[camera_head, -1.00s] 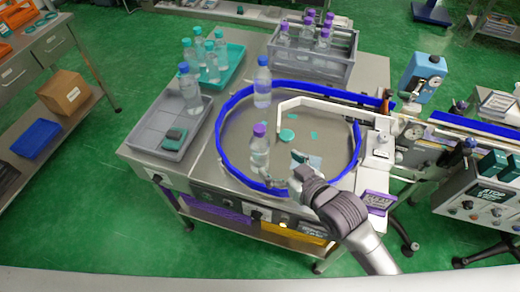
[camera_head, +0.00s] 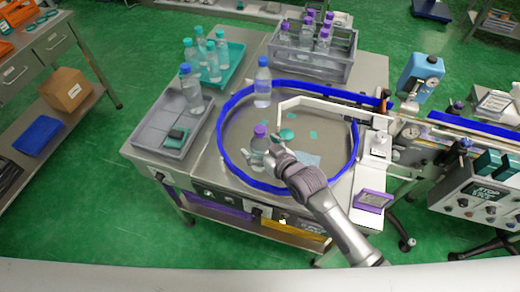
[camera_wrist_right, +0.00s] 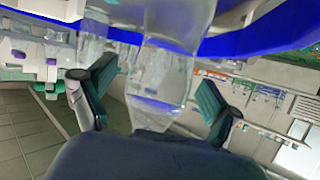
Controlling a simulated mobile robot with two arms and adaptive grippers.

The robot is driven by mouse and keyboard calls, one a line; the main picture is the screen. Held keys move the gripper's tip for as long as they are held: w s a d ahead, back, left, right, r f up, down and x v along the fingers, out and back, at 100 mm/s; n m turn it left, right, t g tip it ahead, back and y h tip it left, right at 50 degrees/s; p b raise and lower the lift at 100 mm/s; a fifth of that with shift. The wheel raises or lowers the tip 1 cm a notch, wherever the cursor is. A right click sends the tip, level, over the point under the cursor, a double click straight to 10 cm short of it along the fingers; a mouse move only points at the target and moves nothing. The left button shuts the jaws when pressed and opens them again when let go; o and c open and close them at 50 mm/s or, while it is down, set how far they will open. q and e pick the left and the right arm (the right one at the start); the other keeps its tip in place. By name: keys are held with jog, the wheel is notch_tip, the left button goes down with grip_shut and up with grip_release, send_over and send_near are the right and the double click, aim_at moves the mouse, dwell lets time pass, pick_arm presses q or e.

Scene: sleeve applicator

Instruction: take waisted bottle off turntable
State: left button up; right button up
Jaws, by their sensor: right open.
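A clear bottle with a purple cap (camera_head: 260,144) stands upright on the round turntable (camera_head: 238,125) inside its blue rail. My right gripper (camera_head: 271,157) is open at this bottle's lower right side. In the right wrist view the clear bottle (camera_wrist_right: 158,80), with a narrowed middle, stands between the two spread green-padded fingers (camera_wrist_right: 157,95), and gaps show on both sides. A second clear bottle with a blue cap (camera_head: 262,84) stands further back on the turntable. My left gripper is not in view.
A grey tray (camera_head: 150,132) with a blue-capped bottle (camera_head: 190,92) and a dark green item (camera_head: 176,135) lies left. Behind are a teal tray (camera_head: 234,62) of bottles and a grey crate (camera_head: 325,70) of purple-capped bottles. A white guide arm (camera_head: 310,103) crosses the turntable.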

jog(key=c, duration=1.4)
jog(key=shift+r, duration=0.1)
jog(key=shift+c, duration=0.8)
